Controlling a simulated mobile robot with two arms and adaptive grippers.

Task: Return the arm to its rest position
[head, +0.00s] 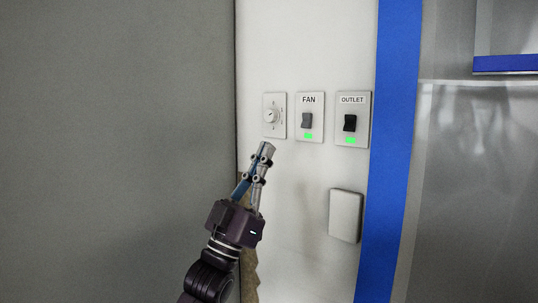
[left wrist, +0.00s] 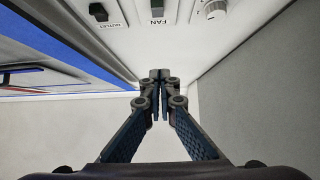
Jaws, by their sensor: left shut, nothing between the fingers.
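My left gripper (head: 266,150) is shut and empty, raised in front of the white wall panel, just below the switch plates. In the left wrist view its fingertips (left wrist: 160,75) meet, with nothing between them. The FAN switch (head: 308,121) and the OUTLET switch (head: 350,123) each have a green light lit below them. A round dial (head: 272,116) is on the plate to their left. The fingertips look apart from the plates in the left wrist view. My right gripper is not in view.
A blank white cover box (head: 345,215) sticks out of the panel at lower right. A blue vertical strip (head: 390,150) edges the panel, with a shiny metal surface (head: 465,180) beyond it. A wide grey wall (head: 115,150) fills the left side.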

